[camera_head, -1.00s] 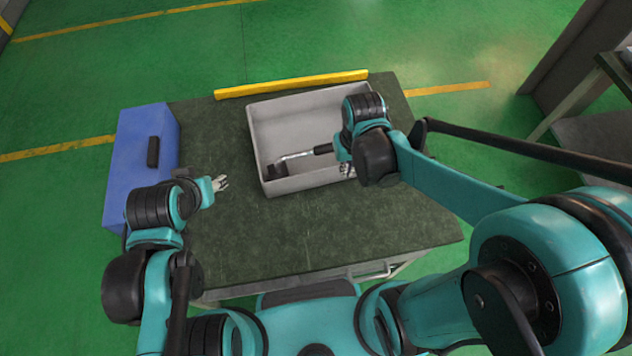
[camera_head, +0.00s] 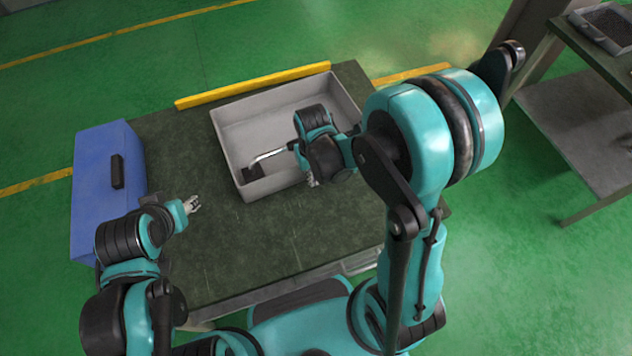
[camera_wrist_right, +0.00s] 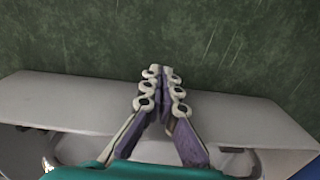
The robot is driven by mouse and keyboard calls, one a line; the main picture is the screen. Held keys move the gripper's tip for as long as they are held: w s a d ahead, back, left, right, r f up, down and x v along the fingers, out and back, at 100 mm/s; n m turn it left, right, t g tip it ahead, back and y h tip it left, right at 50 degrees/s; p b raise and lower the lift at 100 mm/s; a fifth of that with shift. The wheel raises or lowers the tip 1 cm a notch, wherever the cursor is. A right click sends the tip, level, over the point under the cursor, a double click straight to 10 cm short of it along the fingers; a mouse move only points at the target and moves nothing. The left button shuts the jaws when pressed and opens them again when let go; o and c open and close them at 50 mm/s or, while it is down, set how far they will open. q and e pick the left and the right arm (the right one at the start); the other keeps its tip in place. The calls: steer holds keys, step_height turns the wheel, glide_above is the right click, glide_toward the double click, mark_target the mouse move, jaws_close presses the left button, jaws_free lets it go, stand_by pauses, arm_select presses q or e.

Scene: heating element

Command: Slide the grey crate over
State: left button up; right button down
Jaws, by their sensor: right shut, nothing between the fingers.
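The grey crate (camera_head: 232,150) is an open, shallow bin on the dark green tabletop (camera_head: 200,260), towards its far right part. My right gripper (camera_head: 312,181) is at the crate's near wall, partly hidden by my wrist. In the right wrist view my right gripper (camera_wrist_right: 160,88) has its fingers together and empty, over the crate wall (camera_wrist_right: 70,100), with tabletop beyond. I cannot tell whether the fingers touch the wall. My left gripper (camera_head: 192,204) is over the table left of the crate, apart from it; its finger opening is too small to judge.
A tool with a silver shaft (camera_head: 268,157) and a black end lies in the crate. A blue case (camera_head: 92,185) stands at the table's left edge. A yellow bar (camera_head: 255,86) runs along the far edge. Tabletop between case and crate is clear. A shelf (camera_head: 580,130) stands right.

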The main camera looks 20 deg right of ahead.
steer(key=shift+w, duration=0.75)
steer(key=w, duration=1)
steer(key=shift+w+a+b, duration=0.25)
steer(key=shift+w+b, duration=0.05)
steer(key=shift+b, duration=0.1)
steer(key=shift+s, duration=0.15)
